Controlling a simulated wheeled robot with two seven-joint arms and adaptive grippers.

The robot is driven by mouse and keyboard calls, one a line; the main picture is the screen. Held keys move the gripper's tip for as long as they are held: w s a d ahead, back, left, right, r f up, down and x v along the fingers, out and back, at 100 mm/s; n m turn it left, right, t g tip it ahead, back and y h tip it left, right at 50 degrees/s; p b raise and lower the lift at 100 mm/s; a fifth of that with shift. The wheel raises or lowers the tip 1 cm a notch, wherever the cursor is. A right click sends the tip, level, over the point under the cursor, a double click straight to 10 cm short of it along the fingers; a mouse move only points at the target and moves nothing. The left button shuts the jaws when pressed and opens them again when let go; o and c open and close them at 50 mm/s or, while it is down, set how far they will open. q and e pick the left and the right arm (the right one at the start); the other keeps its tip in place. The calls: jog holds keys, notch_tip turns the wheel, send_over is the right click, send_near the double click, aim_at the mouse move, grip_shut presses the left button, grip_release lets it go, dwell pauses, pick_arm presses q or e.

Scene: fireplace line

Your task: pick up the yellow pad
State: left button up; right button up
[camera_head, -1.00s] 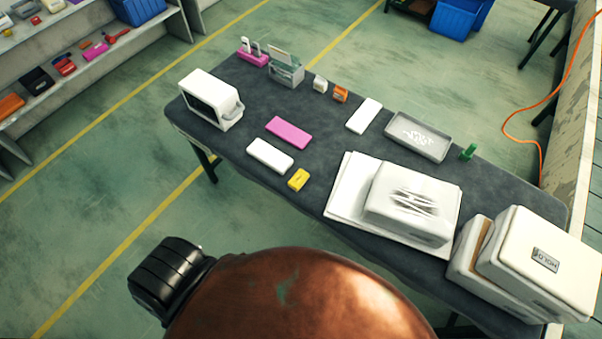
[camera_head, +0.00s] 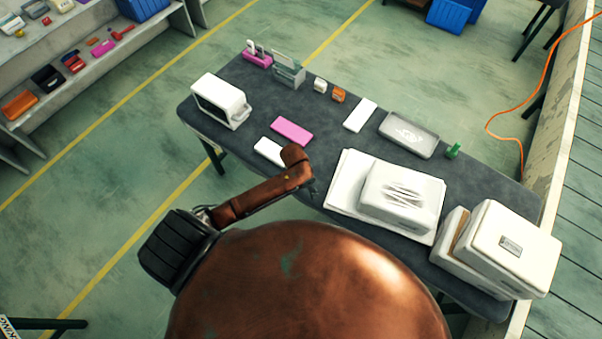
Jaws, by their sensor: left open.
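The yellow pad cannot be seen now; my left arm covers the spot by the white pad (camera_head: 270,151) where it lay. My left arm reaches in from the left over the table's near edge. My left gripper (camera_head: 312,188) is a small dark shape at the arm's end, between the white pad and the stack of white sheets. It is open, and its fingers are hard to make out. Whether it touches the yellow pad cannot be seen. My right gripper is not in view.
On the dark table (camera_head: 330,140), a pink pad (camera_head: 291,131) lies behind the white pad. A white box (camera_head: 403,193) on white sheets (camera_head: 342,190) stands right of my gripper. A grey tray (camera_head: 407,135) and white bins (camera_head: 508,248) are farther right.

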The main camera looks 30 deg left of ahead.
pick_arm(q)
jog(key=shift+n+g+y, duration=0.4)
jog(key=shift+n+y, duration=0.1)
jog(key=shift+n, duration=0.1)
jog(key=w+a, duration=0.1)
jog(key=w, duration=0.1)
jog(key=w+a+r, duration=0.1)
jog(key=w+a, duration=0.1)
jog(key=w+a+r, duration=0.1)
jog(key=w, duration=0.2)
jog(key=shift+a+r, duration=0.1)
jog(key=shift+a, duration=0.3)
jog(key=shift+w+a, duration=0.2)
jog(key=shift+w, duration=0.05)
jog(key=f, duration=0.5)
jog(key=a+f, duration=0.1)
jog(key=f, duration=0.1)
jog(key=shift+f, duration=0.35)
jog(key=c, duration=1.1)
jog(key=shift+o, duration=0.2)
jog(key=shift+r, duration=0.15)
